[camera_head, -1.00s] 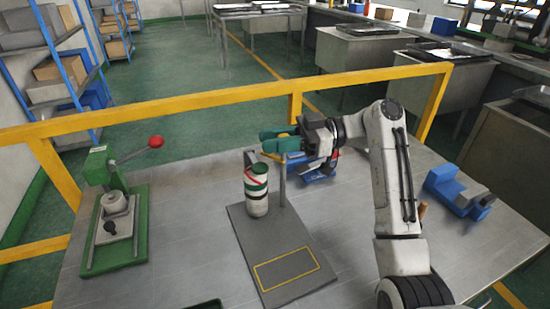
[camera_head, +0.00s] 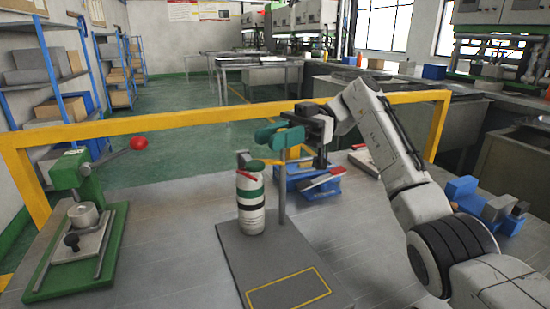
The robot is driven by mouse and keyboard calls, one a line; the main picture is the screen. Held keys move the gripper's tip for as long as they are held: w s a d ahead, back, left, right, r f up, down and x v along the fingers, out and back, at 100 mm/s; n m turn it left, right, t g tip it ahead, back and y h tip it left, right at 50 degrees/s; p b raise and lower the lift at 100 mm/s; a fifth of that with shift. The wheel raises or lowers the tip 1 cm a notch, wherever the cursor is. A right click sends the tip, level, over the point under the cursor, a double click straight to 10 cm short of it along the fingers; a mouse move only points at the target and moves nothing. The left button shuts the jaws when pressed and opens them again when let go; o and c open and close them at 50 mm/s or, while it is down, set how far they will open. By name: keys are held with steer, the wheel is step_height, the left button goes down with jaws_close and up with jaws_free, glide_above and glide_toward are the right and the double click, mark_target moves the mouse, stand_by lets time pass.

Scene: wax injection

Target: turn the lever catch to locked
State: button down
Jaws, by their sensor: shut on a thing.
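The post rises from a dark grey base plate (camera_head: 262,262) with a yellow outlined rectangle. A white upright cylinder (camera_head: 250,213) with green, red and black bands stands on the plate, left of the post. I cannot tell the catch's angle.
Behind the post is a blue fixture (camera_head: 305,190) with a red handle. A green press (camera_head: 80,205) with a red-knobbed lever stands at the left. A blue vise-like device (camera_head: 480,207) is at the right. A yellow rail (camera_head: 190,120) runs along the table's back.

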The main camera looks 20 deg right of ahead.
steer(key=shift+n+g+b, duration=0.4)
steer(key=shift+g+b, duration=0.1)
steer(key=shift+b, duration=0.55)
steer(key=c, duration=0.9)
jaws_free()
steer(key=s+r+p, duration=0.1)
steer(key=s+r, duration=0.5)
steer(key=s, duration=0.1)
steer(key=s+r+p, duration=0.1)
steer(key=s+r, duration=0.6)
steer(key=shift+d, duration=0.15)
steer(key=shift+c, duration=0.3)
